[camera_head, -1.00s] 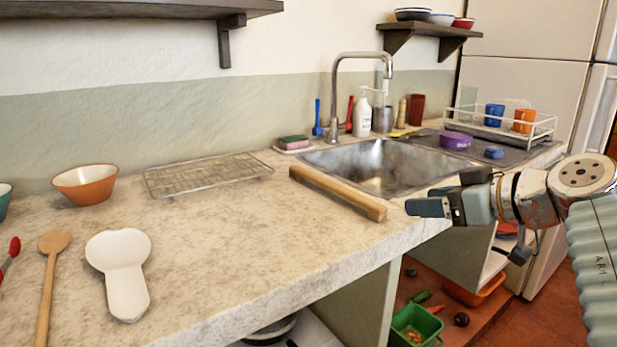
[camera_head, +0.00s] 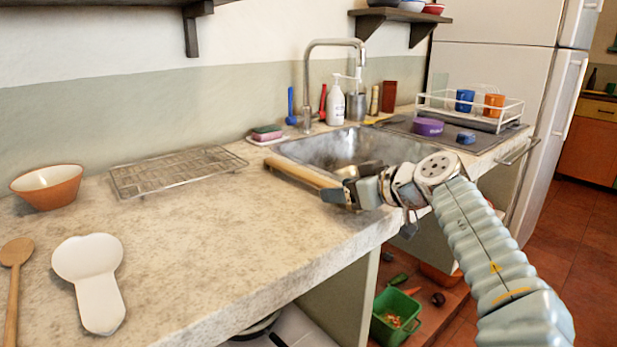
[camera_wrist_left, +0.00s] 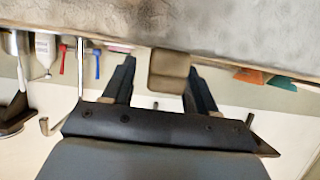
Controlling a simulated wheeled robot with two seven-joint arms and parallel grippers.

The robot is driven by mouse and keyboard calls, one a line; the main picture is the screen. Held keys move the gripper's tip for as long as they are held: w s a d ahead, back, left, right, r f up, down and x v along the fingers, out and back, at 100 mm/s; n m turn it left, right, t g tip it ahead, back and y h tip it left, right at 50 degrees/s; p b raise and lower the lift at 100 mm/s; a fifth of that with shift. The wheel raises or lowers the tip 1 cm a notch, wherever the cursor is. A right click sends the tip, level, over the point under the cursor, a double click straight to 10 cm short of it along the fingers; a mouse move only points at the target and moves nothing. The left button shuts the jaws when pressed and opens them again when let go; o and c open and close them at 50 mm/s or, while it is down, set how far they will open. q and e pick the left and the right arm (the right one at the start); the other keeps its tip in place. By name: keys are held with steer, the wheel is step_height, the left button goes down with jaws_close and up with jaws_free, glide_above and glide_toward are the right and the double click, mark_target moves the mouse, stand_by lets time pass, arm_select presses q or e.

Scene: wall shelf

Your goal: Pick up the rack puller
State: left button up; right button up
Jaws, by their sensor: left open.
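The rack puller (camera_head: 293,172), a long light-wood bar, lies on the counter along the front left edge of the sink. Its near end points toward the counter's front edge. My left gripper (camera_head: 342,190) is at that near end. The gripper is open and the puller still rests on the counter. My right gripper is not in view.
The sink (camera_head: 350,150) is just behind the puller, with a tall faucet (camera_head: 308,85). A wire rack (camera_head: 175,170), an orange bowl (camera_head: 48,190), a white spoon rest (camera_head: 90,280) and a wooden spoon (camera_head: 14,255) are on the left. The middle of the counter is clear.

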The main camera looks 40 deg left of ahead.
arm_select(q)
steer(key=shift+w+a+f, duration=0.1)
steer(key=shift+a+f, duration=0.15)
steer(key=shift+a, duration=0.3)
steer(key=c, duration=1.1)
